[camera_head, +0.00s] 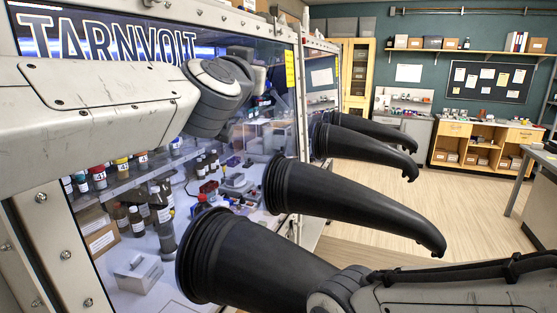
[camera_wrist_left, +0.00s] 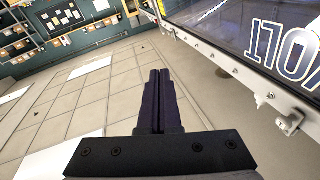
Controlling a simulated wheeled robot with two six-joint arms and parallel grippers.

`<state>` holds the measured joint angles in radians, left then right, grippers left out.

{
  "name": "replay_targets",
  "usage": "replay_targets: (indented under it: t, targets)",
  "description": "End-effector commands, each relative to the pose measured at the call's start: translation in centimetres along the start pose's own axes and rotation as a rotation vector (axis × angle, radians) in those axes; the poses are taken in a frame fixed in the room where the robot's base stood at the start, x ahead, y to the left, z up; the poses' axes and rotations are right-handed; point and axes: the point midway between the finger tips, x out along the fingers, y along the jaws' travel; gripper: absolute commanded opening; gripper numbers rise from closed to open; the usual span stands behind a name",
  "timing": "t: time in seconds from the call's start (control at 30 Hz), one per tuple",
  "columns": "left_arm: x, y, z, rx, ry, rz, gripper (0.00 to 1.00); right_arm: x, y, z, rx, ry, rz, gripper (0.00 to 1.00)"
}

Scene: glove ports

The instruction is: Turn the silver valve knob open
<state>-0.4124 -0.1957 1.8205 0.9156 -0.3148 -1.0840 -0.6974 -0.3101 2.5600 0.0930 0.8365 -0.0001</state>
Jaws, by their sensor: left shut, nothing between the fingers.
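I cannot clearly make out a silver valve knob in either view. A small pale metal fitting (camera_wrist_left: 290,122) sits on the glove box's frame in the left wrist view; I cannot tell whether it is the knob. My left gripper (camera_wrist_left: 160,73) is shut and empty, with its dark fingers together, apart from the frame to its right in the picture. In the head view my left arm crosses in front of the glove box (camera_head: 292,120), and its fingers cannot be made out. Part of my right arm shows at the lower right; its gripper is out of view.
Several black gloves stick out from the ports, the nearest glove (camera_head: 270,265) beside my right arm. Bottles and small boxes stand behind the glass. Wooden cabinets (camera_head: 490,145) and a shelf line the far wall. Open floor (camera_head: 400,195) lies to the right.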

Motion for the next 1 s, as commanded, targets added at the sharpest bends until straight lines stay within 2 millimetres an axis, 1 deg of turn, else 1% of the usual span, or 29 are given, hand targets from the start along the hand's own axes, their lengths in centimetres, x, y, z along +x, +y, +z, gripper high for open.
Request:
replay_targets:
  t: [0.03, 0.07, 0.1, 0.17, 0.2, 0.27, 0.3, 0.37, 0.4, 0.47, 0.5, 0.6, 0.7, 0.83, 1.0]
  targets:
    - [0.5, -2.7, -3.1, 0.007, 0.044, -0.086, 0.0, -1.2, -0.1, -0.1, 0.0, 0.0, 0.0, 0.0]
    - [0.6, -4.3, -4.5, 0.013, 0.066, -0.139, 0.0, -1.6, -0.1, -0.1, 0.0, 0.0, 0.0, 0.0]
    - [0.5, -6.4, -6.4, 0.021, 0.094, -0.213, 0.0, -2.0, -0.1, -0.1, 0.0, 0.0, 0.0, 0.0]
    - [0.2, -9.8, -9.1, 0.031, 0.126, -0.33, 0.0, -2.8, -0.2, -0.1, 0.0, 0.0, 0.0, 0.0]
    - [-0.3, -12.0, -10.7, 0.036, 0.141, -0.411, 0.0, -3.3, -0.2, -0.2, 0.0, 0.0, 0.0, 0.0]
    - [-1.3, -15.5, -13.1, 0.043, 0.152, -0.539, 0.0, -4.1, -0.3, -0.2, -0.001, 0.0, 0.0, 0.0]
    - [-2.1, -17.8, -14.5, 0.047, 0.152, -0.628, 0.0, -4.7, -0.3, -0.2, -0.001, 0.0, 0.0, 0.0]
    - [-3.8, -21.0, -16.3, 0.047, 0.138, -0.759, 0.0, -5.5, -0.4, -0.3, -0.001, 0.0, 0.0, 0.0]
    - [-5.0, -23.1, -17.3, 0.043, 0.119, -0.845, 0.0, -6.1, -0.5, -0.3, -0.001, 0.0, 0.0, 0.0]
    - [-7.0, -25.7, -18.4, 0.035, 0.077, -0.966, 0.0, -6.9, -0.5, -0.4, -0.001, 0.0, 0.0, 0.0]
    - [-8.4, -27.2, -19.0, 0.027, 0.043, -1.039, 0.0, -7.4, -0.6, -0.4, -0.001, 0.0, 0.0, 0.0]
    - [-11.5, -30.0, -19.7, 0.0, -0.057, -1.184, 0.0, -8.5, -0.6, -0.4, -0.001, 0.0, 0.0, 0.0]
    - [-13.8, -31.4, -19.7, -0.024, -0.15, -1.276, 0.0, -9.1, -0.7, -0.5, -0.001, 0.0, 0.0, 0.0]
    - [-15.2, -32.3, -19.3, -0.041, -0.218, -1.324, 0.0, -9.3, -0.7, -0.5, -0.002, -0.001, 0.0, 0.0]
    - [-15.1, -33.7, -18.9, -0.042, -0.226, -1.331, 0.0, -9.2, -0.7, -0.5, -0.001, -0.001, 0.0, 0.0]
